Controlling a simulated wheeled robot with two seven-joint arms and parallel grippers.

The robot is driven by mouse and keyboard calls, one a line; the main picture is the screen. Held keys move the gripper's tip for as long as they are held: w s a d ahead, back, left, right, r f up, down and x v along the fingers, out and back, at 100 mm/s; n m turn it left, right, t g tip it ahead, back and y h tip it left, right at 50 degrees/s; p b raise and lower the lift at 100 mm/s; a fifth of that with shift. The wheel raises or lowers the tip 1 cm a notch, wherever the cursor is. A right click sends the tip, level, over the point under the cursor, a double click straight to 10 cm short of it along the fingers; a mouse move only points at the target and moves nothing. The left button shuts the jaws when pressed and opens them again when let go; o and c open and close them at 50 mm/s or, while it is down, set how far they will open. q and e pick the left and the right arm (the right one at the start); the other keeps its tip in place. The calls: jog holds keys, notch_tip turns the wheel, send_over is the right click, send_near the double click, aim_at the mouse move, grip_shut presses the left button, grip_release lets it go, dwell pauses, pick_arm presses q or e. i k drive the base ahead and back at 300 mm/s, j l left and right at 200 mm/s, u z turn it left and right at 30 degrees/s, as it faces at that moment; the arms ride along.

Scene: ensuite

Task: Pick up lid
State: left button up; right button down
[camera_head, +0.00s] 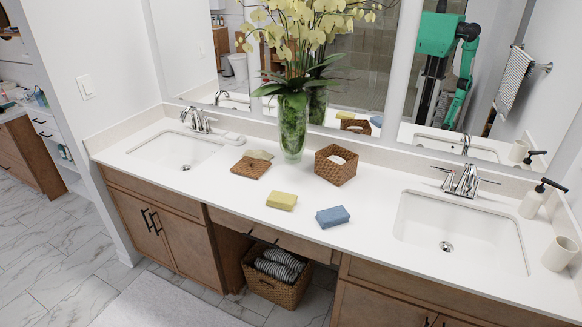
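A flat square brown woven piece (250,168), which looks like the lid, lies on the white countertop left of the glass vase. A beige piece (259,155) touches its back edge; I cannot tell if it is part of the lid. A brown woven box (336,168) stands open at the top to the right of the vase, with something white inside. Neither of my grippers shows directly over the counter.
A tall glass vase of yellow orchids (293,125) stands behind the lid. A yellow block (282,201) and a blue block (333,217) lie nearer the front edge. Sinks are at left (177,150) and right (460,230). My green body is reflected in the mirror (400,60).

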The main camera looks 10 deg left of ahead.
aim_at(253, 169)
jog(key=i+j+z, duration=0.2)
jog(key=j+z, duration=0.3)
jog(key=i+j+z, duration=0.1)
jog(key=j+z, duration=0.85)
